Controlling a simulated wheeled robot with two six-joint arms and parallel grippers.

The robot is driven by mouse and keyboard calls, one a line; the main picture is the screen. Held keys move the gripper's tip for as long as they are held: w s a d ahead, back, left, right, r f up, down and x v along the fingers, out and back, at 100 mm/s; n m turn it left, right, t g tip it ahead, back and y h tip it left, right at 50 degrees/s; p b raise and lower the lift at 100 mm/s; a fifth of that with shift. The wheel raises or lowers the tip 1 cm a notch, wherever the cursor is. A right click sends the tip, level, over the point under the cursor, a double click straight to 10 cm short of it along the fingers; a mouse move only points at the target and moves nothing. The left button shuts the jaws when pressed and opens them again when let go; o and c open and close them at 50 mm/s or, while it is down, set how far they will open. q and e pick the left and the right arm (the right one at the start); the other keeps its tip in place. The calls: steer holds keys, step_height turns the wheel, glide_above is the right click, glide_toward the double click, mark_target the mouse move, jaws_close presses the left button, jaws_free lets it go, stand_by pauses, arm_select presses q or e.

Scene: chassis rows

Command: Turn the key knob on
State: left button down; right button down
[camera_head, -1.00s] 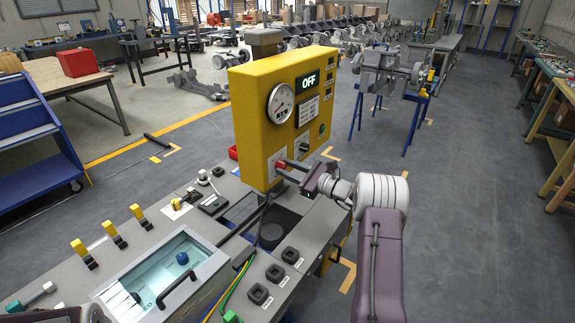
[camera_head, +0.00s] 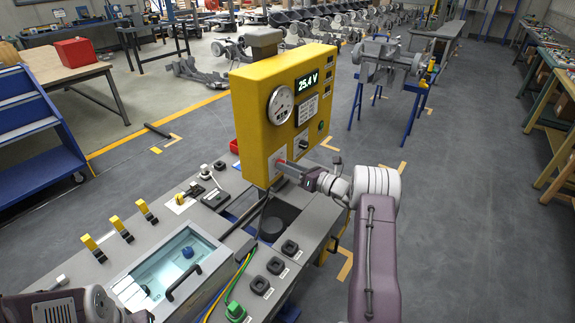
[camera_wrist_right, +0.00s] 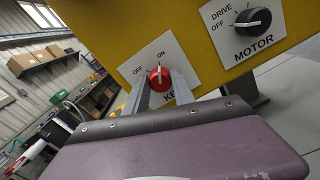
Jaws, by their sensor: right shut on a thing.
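The red key knob (camera_wrist_right: 160,78) sits on a white plate marked OFF and ON, on the front of the yellow control box (camera_head: 254,110). My right gripper (camera_wrist_right: 161,84) is shut on the knob, one finger on each side. The knob's white pointer line stands nearly upright toward the ON mark. In the head view the right gripper (camera_head: 283,166) reaches the lower front of the box and mostly hides the knob. The box's display (camera_head: 308,82) reads 25.4 V. Only part of my left arm shows at the bottom left; its gripper is out of view.
A black motor knob (camera_wrist_right: 252,21) on its own plate is right of the key knob. Below the box, the grey console (camera_head: 160,238) carries yellow levers, a glass-lidded compartment (camera_head: 170,262) and several black buttons. Floor right of my right arm is clear.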

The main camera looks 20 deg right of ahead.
stand_by(0.5)
steer(key=c, duration=1.1)
jaws_free()
steer(key=shift+o, duration=0.2)
steer(key=v, duration=0.9)
